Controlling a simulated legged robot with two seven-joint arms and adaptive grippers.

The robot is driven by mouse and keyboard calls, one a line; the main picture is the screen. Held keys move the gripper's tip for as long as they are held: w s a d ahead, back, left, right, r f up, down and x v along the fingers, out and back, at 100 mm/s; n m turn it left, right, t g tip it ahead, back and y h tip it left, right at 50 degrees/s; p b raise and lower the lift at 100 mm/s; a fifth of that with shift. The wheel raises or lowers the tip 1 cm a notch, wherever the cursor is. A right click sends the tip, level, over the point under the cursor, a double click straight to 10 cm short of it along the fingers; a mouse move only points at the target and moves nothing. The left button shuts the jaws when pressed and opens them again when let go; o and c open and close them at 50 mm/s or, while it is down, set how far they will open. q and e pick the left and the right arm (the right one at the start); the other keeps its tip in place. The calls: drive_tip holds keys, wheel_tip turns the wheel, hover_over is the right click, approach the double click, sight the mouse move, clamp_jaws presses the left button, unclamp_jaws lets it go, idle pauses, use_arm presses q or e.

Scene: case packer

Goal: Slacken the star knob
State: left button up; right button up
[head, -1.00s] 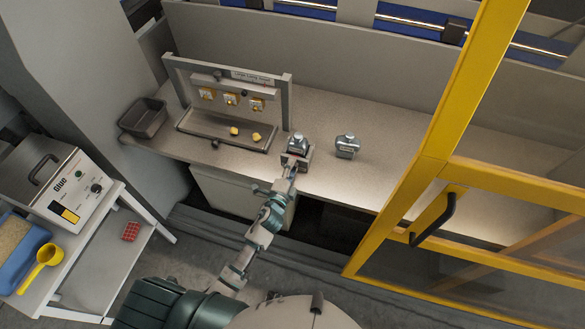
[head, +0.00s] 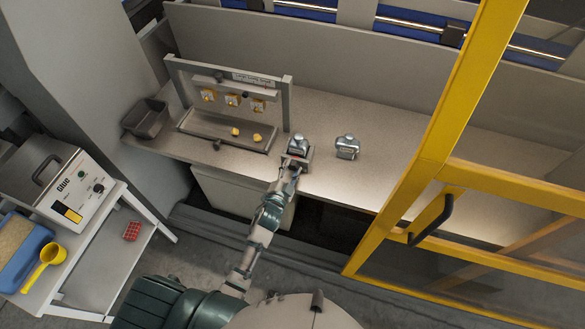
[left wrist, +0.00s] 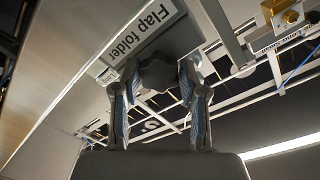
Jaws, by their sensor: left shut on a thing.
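A dark, lobed star knob (left wrist: 158,75) sits between the fingertips of my left gripper (left wrist: 160,88) in the left wrist view, just under a plate labelled "Flap folder" (left wrist: 150,28). The gripper is shut on the knob, with a finger on each side. In the head view my left gripper (head: 294,172) is at the front of the small flap folder unit (head: 304,160) at the bench's front edge. The knob is hidden there by the gripper and the unit. My right gripper is not in view.
A similar grey metal piece (head: 347,147) stands to the right on the bench. A frame (head: 288,95) with yellow-fronted parts and a tray with two yellow pieces (head: 235,132) stand left. A yellow guard door (head: 440,150) bounds the right. A glue unit (head: 75,190) stands far left.

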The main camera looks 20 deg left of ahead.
use_arm(q)
drive_tip(key=shift+s+a+f, duration=0.1)
drive_tip(key=shift+f, duration=0.35)
drive_tip(key=o, duration=1.1)
drive_tip(key=shift+o, duration=0.2)
drive_tip(key=shift+a+r, duration=0.1)
drive_tip(key=shift+r, duration=0.05)
drive_tip(key=s+a, duration=0.1)
drive_tip(key=s, duration=1.1)
drive_tip(key=shift+r, duration=0.15)
